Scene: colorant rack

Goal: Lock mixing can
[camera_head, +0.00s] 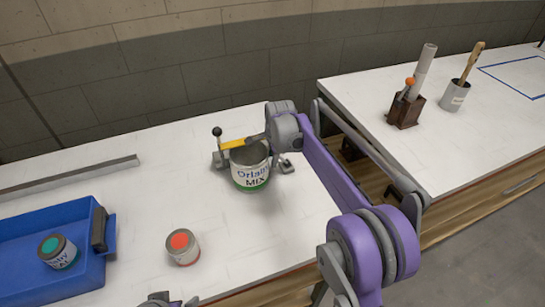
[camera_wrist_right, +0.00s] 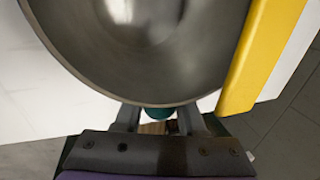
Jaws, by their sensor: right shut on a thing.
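The mixing can (camera_head: 250,167), grey with a white label reading "MIX" and a green lower band, stands upright and open on the white bench. A yellow bar (camera_head: 234,144) lies beside its rim, near a lever with a black ball (camera_head: 217,132). My right gripper (camera_head: 262,138) is at the can's back right side. In the right wrist view the can's empty-looking inside (camera_wrist_right: 150,45) fills the top, with the yellow bar (camera_wrist_right: 258,55) at right. My right gripper's fingers (camera_wrist_right: 158,118) are shut on a small green thing (camera_wrist_right: 158,111), partly hidden under the rim. My left gripper (camera_head: 165,300) only peeks in at the bottom edge.
A red-topped can (camera_head: 182,246) stands front left of the mixing can. A blue tray (camera_head: 92,268) at left holds a green-topped can (camera_head: 58,252). A grey rail (camera_head: 70,177) lies behind the tray. A second bench at right carries a brown holder (camera_head: 405,110) and a brush pot (camera_head: 454,95).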

